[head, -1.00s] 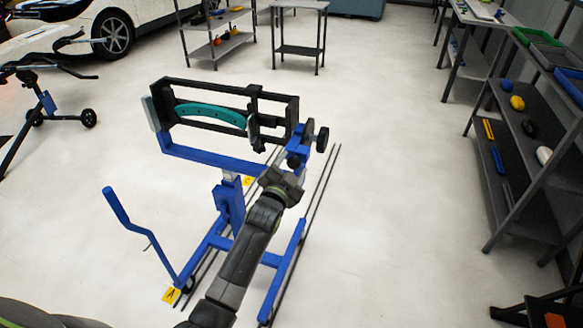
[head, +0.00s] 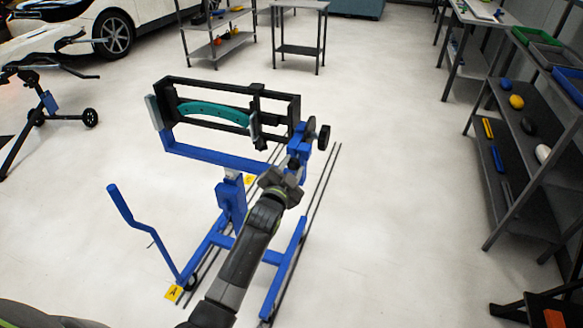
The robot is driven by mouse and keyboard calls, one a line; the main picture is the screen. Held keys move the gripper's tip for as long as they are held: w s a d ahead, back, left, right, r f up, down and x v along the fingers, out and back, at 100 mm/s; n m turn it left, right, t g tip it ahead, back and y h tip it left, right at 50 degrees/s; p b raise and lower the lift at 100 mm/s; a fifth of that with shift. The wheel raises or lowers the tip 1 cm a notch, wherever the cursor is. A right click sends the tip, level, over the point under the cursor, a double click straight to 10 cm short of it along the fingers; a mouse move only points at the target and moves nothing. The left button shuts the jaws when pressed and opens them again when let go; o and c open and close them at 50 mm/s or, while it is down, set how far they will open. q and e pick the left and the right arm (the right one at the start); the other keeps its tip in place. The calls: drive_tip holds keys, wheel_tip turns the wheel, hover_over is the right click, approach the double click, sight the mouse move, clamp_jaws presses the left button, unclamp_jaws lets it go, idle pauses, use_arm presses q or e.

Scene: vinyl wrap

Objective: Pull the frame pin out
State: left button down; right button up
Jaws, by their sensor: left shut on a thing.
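A blue wheeled stand (head: 232,200) carries a black rectangular frame (head: 225,87) with a curved teal piece (head: 212,113) clamped inside it. A black round knob or wheel (head: 324,137) sits at the frame's right end. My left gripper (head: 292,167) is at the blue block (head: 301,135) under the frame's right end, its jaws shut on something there. The frame pin itself is hidden by the gripper or too small to make out. My right gripper is not in view.
Dark rails (head: 325,185) run along the floor under the stand, with a yellow marker (head: 174,293) at the lower left. Grey shelving (head: 515,190) lines the right side. The floor between is clear.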

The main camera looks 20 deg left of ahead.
use_arm(q)
drive_tip(key=shift+s+f, duration=0.1)
drive_tip(key=shift+s, duration=0.6)
drive_tip(key=shift+w, duration=0.1)
drive_tip(key=c, duration=1.4)
unclamp_jaws()
drive_tip(key=o, duration=0.4)
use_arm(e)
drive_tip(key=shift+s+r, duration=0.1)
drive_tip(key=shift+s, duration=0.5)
